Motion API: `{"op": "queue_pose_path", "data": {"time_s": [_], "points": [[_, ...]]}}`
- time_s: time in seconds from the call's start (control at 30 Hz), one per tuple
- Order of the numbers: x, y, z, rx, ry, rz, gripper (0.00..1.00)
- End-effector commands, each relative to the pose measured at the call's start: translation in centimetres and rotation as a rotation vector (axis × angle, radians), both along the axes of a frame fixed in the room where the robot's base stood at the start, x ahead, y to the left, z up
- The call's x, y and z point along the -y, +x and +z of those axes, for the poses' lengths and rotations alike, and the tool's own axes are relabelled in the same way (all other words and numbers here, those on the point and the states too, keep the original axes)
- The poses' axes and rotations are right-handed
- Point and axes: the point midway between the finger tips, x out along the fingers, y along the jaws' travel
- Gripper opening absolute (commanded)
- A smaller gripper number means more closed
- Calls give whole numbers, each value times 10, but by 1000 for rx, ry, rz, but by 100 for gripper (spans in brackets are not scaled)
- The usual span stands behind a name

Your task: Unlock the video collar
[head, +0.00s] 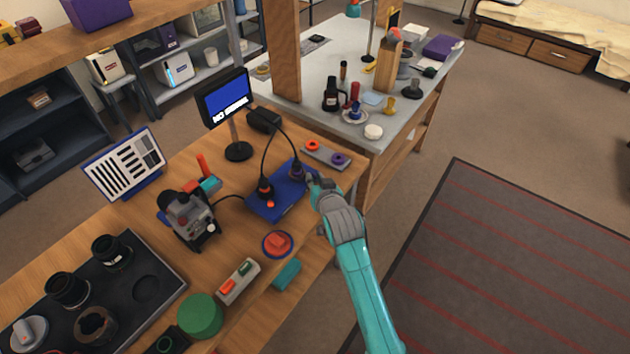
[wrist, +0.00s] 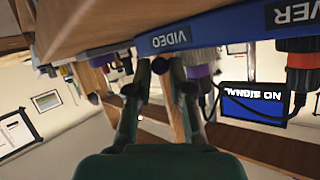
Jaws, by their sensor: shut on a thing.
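The video collar (head: 297,170) is a dark purple ring on a cable plug at the right end of the blue panel (head: 268,208). My gripper (head: 311,181) is at this collar from the right, its fingers closed in on it and partly hiding it. In the upside-down wrist view, my gripper (wrist: 162,78) reaches under the blue panel edge marked VIDEO (wrist: 172,40). Purple (wrist: 200,72) shows just right of the fingers there. The exact contact is hard to see. The red-and-black power plug (head: 265,188) stands at the left of the panel.
A monitor (head: 225,98) reads NO SIGNAL. A grey plate (head: 326,158) with red and purple rings lies behind the panel. Black cables loop above the panel.

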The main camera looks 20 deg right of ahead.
Motion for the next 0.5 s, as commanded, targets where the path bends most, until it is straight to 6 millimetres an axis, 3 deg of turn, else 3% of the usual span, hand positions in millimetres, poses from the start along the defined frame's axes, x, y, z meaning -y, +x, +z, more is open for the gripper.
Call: {"op": "queue_pose_path", "data": {"time_s": [0.5], "points": [[7, 7, -1, 2, 2, 166, 0]]}}
